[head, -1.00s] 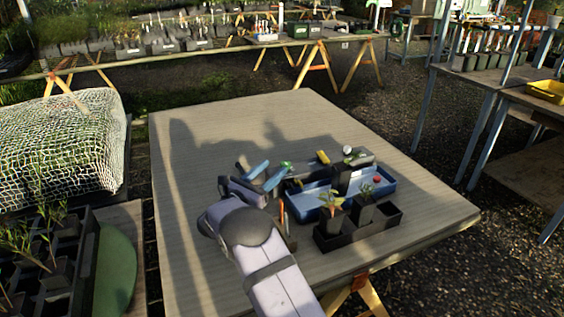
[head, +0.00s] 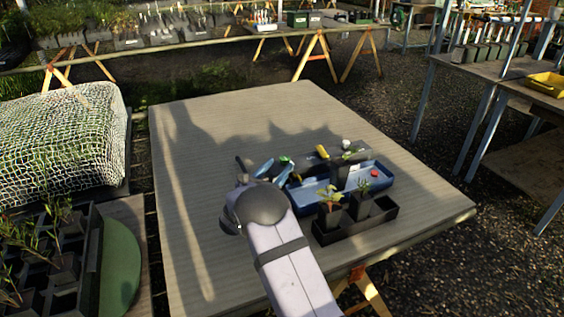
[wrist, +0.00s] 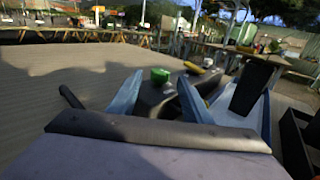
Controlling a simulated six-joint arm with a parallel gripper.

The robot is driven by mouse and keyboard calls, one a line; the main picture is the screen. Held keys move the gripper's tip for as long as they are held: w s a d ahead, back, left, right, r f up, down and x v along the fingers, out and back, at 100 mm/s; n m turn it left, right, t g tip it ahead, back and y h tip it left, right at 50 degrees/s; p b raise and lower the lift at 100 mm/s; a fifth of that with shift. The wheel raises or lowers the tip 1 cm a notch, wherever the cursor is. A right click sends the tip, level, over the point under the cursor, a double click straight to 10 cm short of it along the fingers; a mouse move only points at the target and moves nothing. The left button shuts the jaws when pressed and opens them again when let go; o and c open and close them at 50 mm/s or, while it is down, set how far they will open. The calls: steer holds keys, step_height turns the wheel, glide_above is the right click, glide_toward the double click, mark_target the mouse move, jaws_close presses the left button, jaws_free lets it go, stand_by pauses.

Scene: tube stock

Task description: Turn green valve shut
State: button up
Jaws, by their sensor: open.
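The green valve handle (head: 285,159) is at the back left corner of the blue tray area in the head view. In the wrist view the green valve (wrist: 160,75) sits on top of a dark body (wrist: 154,98), ahead of my gripper. My gripper (head: 272,168) is open, its two blue fingers pointing toward the valve. In the wrist view the fingers of my gripper (wrist: 160,81) appear to either side of the green handle. I cannot tell whether they touch it. My wrist hides part of the valve's base in the head view.
A blue tray (head: 384,182) and a black tray (head: 380,224) with potted seedlings stand close right. The table's left side is clear.

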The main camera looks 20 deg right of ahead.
mark_target(282, 162)
steer(key=shift+x, duration=1.7)
steer(key=c, duration=1.1)
steer(key=shift+o, duration=0.2)
steer(key=shift+w, duration=0.1)
steer(key=shift+m+g+h+b, duration=0.7)
steer(key=shift+m+g+b, duration=0.1)
steer(key=shift+g+b, duration=0.15)
steer(key=o, duration=1.1)
steer(key=shift+c, duration=0.2)
